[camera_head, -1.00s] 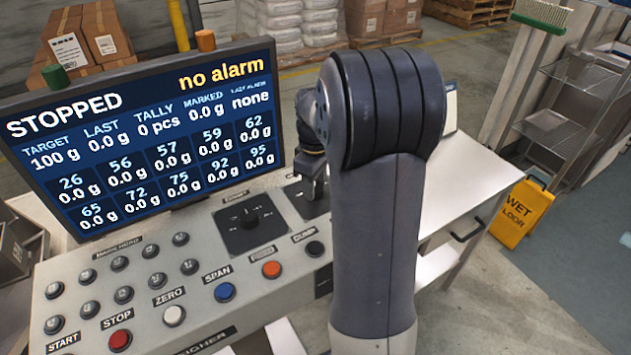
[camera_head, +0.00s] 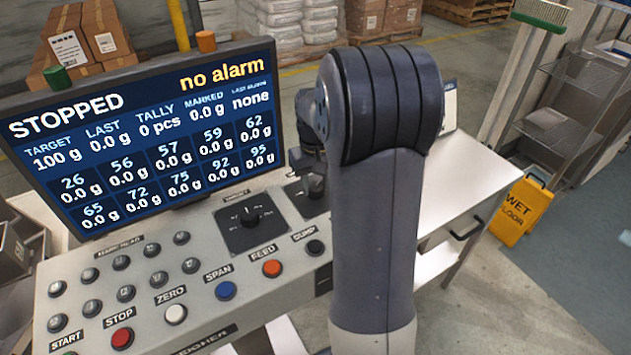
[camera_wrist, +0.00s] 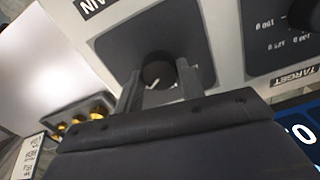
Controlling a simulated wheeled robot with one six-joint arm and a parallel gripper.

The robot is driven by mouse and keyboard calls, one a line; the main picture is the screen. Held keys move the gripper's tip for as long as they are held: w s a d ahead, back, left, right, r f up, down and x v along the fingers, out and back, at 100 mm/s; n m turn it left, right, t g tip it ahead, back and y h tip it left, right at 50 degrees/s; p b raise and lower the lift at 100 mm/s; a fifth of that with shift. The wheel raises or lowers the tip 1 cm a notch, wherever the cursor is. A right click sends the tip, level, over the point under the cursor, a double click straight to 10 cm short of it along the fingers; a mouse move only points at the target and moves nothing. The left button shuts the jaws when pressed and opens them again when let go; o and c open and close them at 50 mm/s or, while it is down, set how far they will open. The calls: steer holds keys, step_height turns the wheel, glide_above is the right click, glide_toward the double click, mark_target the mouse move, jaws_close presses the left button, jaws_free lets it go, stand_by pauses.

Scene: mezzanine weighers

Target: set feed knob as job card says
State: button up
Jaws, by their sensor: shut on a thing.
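A dark round knob (camera_wrist: 158,70) sits on a dark dial plate (camera_wrist: 125,45) in the wrist view. My gripper (camera_wrist: 160,84) is shut on it, one finger on each side, and a pale pointer mark shows on the knob. The label beside the plate is cut off and reads only "AIN", so I cannot tell its full name. In the head view my arm hides most of this second dial plate (camera_head: 300,203). A pale upright card (camera_head: 450,105) stands on the white table behind my arm; its text is not readable.
The target knob (camera_head: 249,215) is just left of the held one. Push buttons, including the orange feed button (camera_head: 272,268), line the console front. The screen (camera_head: 150,135) reads "STOPPED", "no alarm" and target 100 g. A yellow wet-floor sign (camera_head: 524,208) stands right.

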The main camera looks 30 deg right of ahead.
mark_target(315, 186)
stand_by(0.4)
steer(key=o, duration=1)
steer(key=shift+r, duration=0.1)
step_height(315, 186, up, 11)
steer(key=shift+f+b, duration=0.2)
steer(key=shift+b, duration=0.1)
step_height(315, 186, down, 11)
steer(key=shift+r+p, duration=0.1)
steer(key=shift+p, duration=0.2)
stand_by(0.4)
